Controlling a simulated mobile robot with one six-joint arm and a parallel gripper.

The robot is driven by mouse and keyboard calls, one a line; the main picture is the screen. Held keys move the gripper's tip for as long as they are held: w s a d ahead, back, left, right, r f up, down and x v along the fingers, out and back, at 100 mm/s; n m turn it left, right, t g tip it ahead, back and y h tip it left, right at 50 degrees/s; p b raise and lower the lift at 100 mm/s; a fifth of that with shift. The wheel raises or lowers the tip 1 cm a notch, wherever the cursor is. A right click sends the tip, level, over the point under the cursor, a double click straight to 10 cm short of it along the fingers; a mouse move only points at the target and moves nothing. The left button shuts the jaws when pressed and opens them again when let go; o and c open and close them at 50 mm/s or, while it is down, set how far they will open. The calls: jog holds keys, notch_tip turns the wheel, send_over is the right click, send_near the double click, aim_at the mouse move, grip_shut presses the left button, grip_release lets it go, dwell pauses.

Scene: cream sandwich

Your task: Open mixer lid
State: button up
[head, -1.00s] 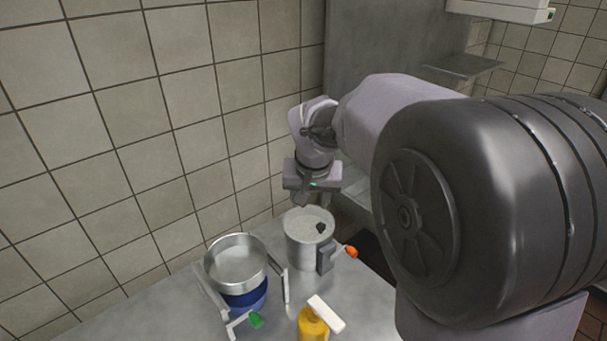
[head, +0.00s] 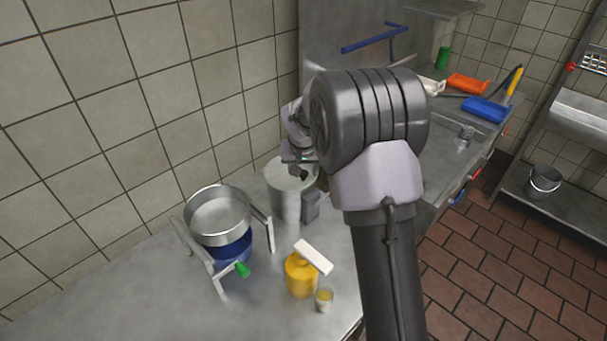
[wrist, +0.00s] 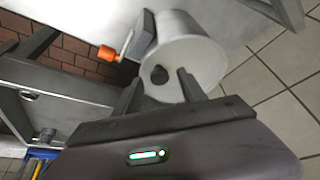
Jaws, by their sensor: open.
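The mixer, a pale metal cylinder (head: 285,203), stands on the steel counter with a grey box on its side. Its flat lid (wrist: 190,62) is on, with a dark round knob (wrist: 159,75) on top. My gripper (wrist: 158,80) is open over the lid. In the wrist view its two fingers appear on either side of the knob; I cannot tell whether they touch it. In the head view my arm covers part of the gripper and of the mixer's right side. The orange handle (wrist: 107,53) shows in the wrist view.
A metal bowl on a blue base (head: 229,250) with a green-tipped frame stands left of the mixer. A yellow dispenser (head: 299,276) with a white top and a small cup (head: 324,300) are in front. A tiled wall (head: 110,130) closes the left side.

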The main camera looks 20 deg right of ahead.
jog(key=shift+w+f, duration=0.1)
jog(key=shift+f, duration=0.15)
jog(key=shift+c, duration=0.2)
grip_shut()
dwell(1.1)
